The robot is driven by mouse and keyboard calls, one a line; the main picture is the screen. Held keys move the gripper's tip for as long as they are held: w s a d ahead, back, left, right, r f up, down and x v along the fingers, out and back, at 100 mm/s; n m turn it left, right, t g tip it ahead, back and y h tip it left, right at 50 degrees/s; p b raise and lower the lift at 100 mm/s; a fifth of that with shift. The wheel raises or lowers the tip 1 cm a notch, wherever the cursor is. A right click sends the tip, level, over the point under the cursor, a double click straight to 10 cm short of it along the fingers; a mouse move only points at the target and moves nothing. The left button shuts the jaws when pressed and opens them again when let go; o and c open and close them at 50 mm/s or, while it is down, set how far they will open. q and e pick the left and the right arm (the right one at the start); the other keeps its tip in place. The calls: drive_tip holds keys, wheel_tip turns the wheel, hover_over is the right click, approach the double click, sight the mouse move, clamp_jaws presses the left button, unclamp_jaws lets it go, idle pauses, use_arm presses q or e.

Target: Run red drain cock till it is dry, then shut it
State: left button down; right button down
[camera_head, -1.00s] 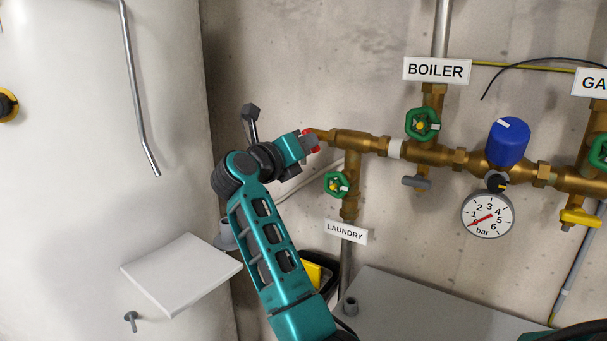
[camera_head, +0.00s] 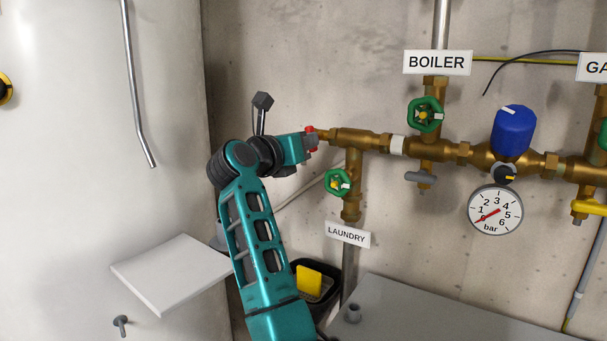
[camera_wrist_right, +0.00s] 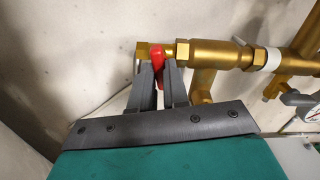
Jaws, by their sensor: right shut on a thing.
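The red drain cock (camera_head: 310,129) sits at the left end of the brass pipe run, mostly covered by my right gripper (camera_head: 308,141) in the head view. In the right wrist view its red lever (camera_wrist_right: 157,55) stands between the two dark fingers of my right gripper (camera_wrist_right: 160,78), which is shut on it. The lever's exact angle to the pipe is hard to tell. No water stream can be made out; the outlet is hidden. My left gripper is not in view.
A black bucket (camera_head: 326,292) with a yellow item (camera_head: 309,279) stands below, partly behind my arm. Green handwheels, a BOILER sign (camera_head: 438,63), a LAUNDRY tag (camera_head: 348,235) and a pressure gauge (camera_head: 495,210), needle near its low end, are on the pipes. A white panel (camera_head: 172,273) juts out left.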

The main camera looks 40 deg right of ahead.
drive_tip(key=shift+f, duration=0.15)
drive_tip(key=m+b, duration=0.2)
drive_tip(key=b, duration=0.1)
drive_tip(key=shift+f+m, duration=0.15)
drive_tip(key=shift+m, duration=0.15)
drive_tip(key=c, duration=1.5)
unclamp_jaws()
drive_tip(key=shift+r, duration=0.2)
drive_tip(key=o, duration=0.6)
drive_tip(key=shift+r, duration=0.1)
drive_tip(key=shift+b+v, duration=0.5)
drive_tip(key=shift+v, duration=2.55)
